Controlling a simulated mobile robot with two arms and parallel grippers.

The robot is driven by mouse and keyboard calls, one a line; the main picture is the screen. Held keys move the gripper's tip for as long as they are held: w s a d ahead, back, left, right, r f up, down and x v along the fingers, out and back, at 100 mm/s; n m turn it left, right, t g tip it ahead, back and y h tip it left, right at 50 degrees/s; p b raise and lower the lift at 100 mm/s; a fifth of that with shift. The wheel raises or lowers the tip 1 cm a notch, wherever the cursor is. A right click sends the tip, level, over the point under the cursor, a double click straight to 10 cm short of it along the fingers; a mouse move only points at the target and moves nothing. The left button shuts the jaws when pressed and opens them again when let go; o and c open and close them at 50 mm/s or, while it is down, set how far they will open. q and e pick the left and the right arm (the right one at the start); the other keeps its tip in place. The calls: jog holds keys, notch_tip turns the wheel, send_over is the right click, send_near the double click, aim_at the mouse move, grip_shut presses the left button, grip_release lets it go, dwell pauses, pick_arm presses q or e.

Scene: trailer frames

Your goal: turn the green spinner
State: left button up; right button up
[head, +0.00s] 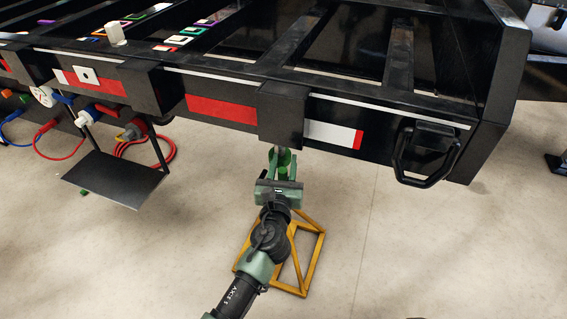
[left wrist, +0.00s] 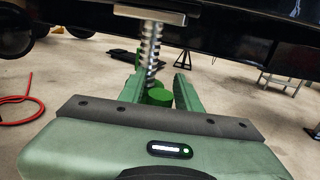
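The green spinner (left wrist: 159,97) is a bright green piece by the lower end of a silver threaded screw (left wrist: 150,50), which hangs from the dark trailer frame (head: 225,85). In the head view the spinner (head: 283,171) is partly hidden by the fingers. My left gripper (head: 281,160) is below the frame's front edge, its green fingers pointing away. In the left wrist view my left gripper (left wrist: 158,82) has its fingers apart, one on each side of the spinner. Whether either finger touches it is unclear. My right gripper is out of view.
A yellow-orange stand (head: 310,255) is on the floor under my left arm. A black handle (head: 427,153) projects from the frame at right. A black plate (head: 115,178) hangs at left, near red cables (head: 148,152).

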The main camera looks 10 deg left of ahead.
aim_at(282, 176)
pick_arm(q)
jog(key=shift+o, duration=0.3)
jog(key=shift+s, duration=0.3)
jog(key=s, duration=0.2)
jog(key=shift+s+p, duration=0.3)
jog(key=shift+s, duration=0.05)
jog(key=shift+s+d, duration=0.2)
jog(key=shift+s, duration=2.05)
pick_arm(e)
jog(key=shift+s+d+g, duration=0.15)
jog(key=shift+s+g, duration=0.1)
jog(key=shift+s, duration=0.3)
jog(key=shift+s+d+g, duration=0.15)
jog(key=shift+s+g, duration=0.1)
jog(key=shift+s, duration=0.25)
